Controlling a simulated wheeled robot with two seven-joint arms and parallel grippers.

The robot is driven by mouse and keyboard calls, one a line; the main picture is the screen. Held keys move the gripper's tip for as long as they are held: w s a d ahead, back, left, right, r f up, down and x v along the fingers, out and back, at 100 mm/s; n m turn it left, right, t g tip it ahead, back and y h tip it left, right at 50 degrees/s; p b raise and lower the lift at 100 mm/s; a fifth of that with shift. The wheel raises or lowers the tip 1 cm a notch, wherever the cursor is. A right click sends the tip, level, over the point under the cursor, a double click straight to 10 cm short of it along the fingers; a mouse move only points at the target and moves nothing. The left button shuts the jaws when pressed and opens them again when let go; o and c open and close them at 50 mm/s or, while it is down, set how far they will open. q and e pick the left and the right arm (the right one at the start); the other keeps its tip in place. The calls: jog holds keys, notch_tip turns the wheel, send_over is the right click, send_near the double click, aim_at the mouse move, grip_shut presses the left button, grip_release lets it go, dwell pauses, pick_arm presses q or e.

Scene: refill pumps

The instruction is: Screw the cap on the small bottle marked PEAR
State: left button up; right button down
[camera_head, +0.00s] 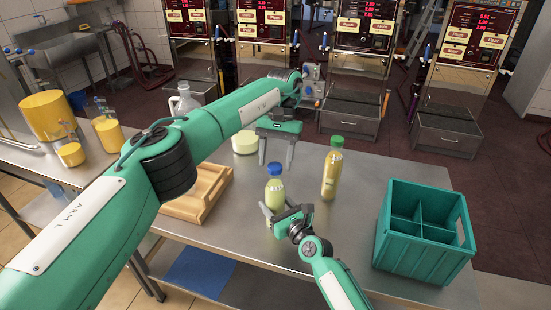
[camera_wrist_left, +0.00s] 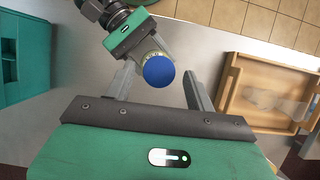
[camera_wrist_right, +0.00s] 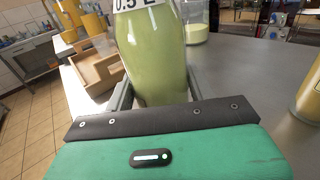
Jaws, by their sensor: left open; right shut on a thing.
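The small bottle (camera_head: 275,194) holds pale green liquid and stands upright. In the right wrist view the bottle (camera_wrist_right: 157,60) shows a label ending in "0.5 L"; no PEAR mark is readable. A blue cap (camera_head: 275,169) sits on top of its neck; how tight it is I cannot tell. My right gripper (camera_head: 284,212) is shut on the bottle's lower body. My left gripper (camera_head: 276,164) is open and points down just above the cap. In the left wrist view the blue cap (camera_wrist_left: 158,71) lies between the spread fingers, without clear contact.
A green-capped bottle (camera_head: 332,172) of yellow liquid stands right of the small bottle. A green divided crate (camera_head: 420,255) is at the right. A wooden tray (camera_head: 222,182) is at the left, with a clear bottle (camera_wrist_left: 275,103) lying in it. A pale round container (camera_head: 244,144) stands behind.

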pick_arm(q)
notch_tip(320, 180, up, 4)
jog(key=shift+r, duration=0.1)
jog(key=shift+o, duration=0.2)
